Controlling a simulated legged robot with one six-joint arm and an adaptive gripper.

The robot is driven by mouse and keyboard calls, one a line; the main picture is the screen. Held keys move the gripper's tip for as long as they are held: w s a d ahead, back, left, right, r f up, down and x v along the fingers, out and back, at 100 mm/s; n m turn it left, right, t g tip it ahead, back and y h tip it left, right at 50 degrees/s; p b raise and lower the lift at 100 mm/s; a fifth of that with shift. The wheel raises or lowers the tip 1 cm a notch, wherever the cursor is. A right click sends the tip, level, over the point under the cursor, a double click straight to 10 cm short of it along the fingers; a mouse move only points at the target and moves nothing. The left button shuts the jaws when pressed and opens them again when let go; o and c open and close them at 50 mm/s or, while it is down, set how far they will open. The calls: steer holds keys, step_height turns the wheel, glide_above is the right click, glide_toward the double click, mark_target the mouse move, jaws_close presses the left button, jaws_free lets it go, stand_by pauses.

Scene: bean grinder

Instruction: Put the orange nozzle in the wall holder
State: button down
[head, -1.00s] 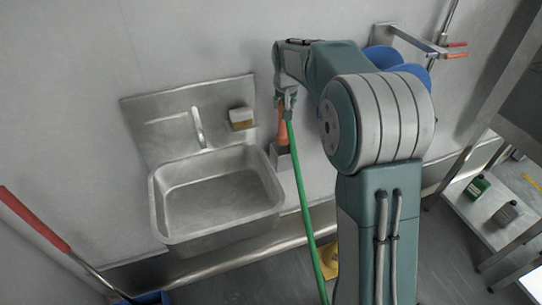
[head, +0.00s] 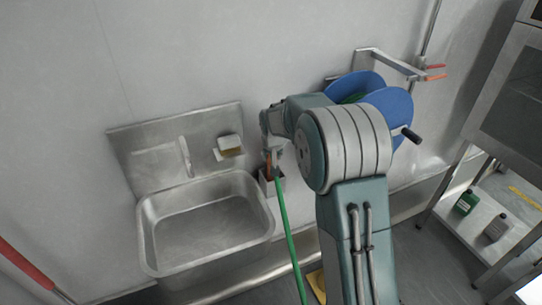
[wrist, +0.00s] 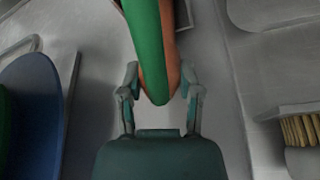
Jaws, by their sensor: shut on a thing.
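My gripper (head: 272,153) is shut on the orange nozzle (wrist: 173,62), which shows between its fingers in the wrist view. The green hose (wrist: 146,45) runs across the nozzle there and hides much of it. In the head view the green hose (head: 284,220) hangs from the gripper down to the floor. The grey wall holder (head: 276,185) is on the wall just right of the sink, directly below my gripper. The nozzle's lower part is at the holder's top; I cannot tell how far inside it is.
A steel sink (head: 206,225) stands left of the holder, with a soap dish or brush (head: 229,146) above it. A blue hose reel (head: 392,112) hangs on the wall to the right. A metal shelf (head: 490,225) with bottles stands at far right.

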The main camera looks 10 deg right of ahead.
steer(key=shift+c, duration=1.4)
jaws_free()
steer(key=shift+d, duration=0.3)
steer(key=shift+a+r, duration=0.1)
steer(key=shift+a, duration=0.3)
steer(key=s+r, duration=1.3)
steer(key=r, duration=0.3)
steer(key=s+n+t, duration=0.1)
steer(key=s, duration=2.5)
steer(key=shift+d+f+y, duration=0.15)
steer(key=shift+f+y, duration=0.15)
steer(key=shift+f, duration=0.15)
